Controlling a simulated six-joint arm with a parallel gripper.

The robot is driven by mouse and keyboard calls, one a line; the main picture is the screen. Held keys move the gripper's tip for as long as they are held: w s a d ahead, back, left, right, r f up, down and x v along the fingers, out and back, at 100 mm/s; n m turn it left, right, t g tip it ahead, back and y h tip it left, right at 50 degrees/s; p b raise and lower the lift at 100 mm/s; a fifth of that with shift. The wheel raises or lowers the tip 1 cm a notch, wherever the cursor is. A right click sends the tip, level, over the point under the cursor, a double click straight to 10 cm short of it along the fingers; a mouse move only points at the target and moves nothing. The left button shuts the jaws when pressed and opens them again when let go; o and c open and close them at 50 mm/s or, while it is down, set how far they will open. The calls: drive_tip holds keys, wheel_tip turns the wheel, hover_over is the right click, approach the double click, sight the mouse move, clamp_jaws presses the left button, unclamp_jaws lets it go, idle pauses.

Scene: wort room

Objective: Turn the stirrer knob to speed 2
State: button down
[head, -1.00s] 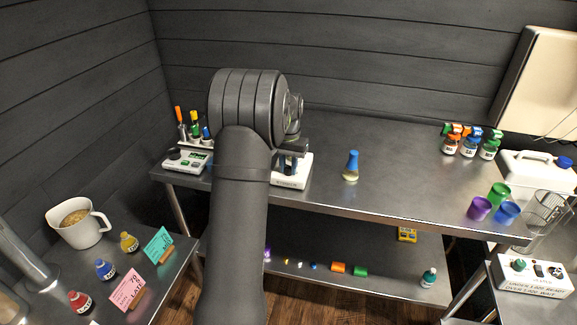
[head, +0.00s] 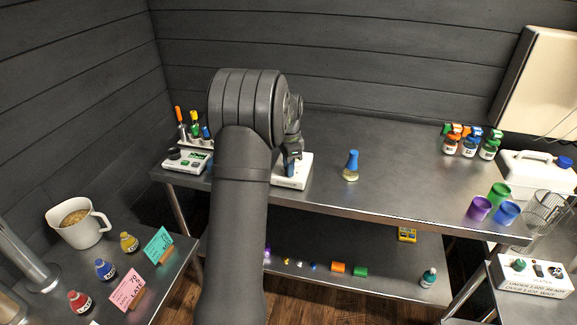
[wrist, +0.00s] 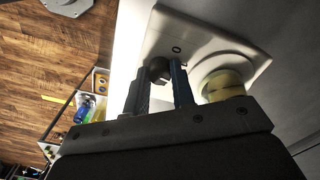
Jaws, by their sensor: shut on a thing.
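The white stirrer (head: 303,170) stands on the steel table, partly hidden behind my arm in the head view. In the wrist view its pale body (wrist: 190,38) fills the upper middle. My gripper (wrist: 160,82) is at its face, with the two fingers on either side of a small dark knob (wrist: 158,66). The gripper is shut on the knob. In the head view my gripper (head: 291,163) is low over the stirrer. The knob's pointer and any speed marks cannot be read.
A rounded yellowish vessel (wrist: 224,84) is close beside the fingers in the wrist view. A blue-topped flask (head: 351,168) stands right of the stirrer. A white instrument (head: 187,160) stands to the left. The table's middle right is clear.

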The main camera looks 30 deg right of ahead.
drive_tip(key=shift+m, duration=1)
drive_tip(key=c, duration=1.2)
unclamp_jaws()
wheel_tip(320, 180, up, 18)
drive_tip(key=shift+f, duration=0.25)
drive_tip(key=shift+f, duration=0.15)
wheel_tip(320, 180, down, 17)
drive_tip(key=shift+f, duration=0.1)
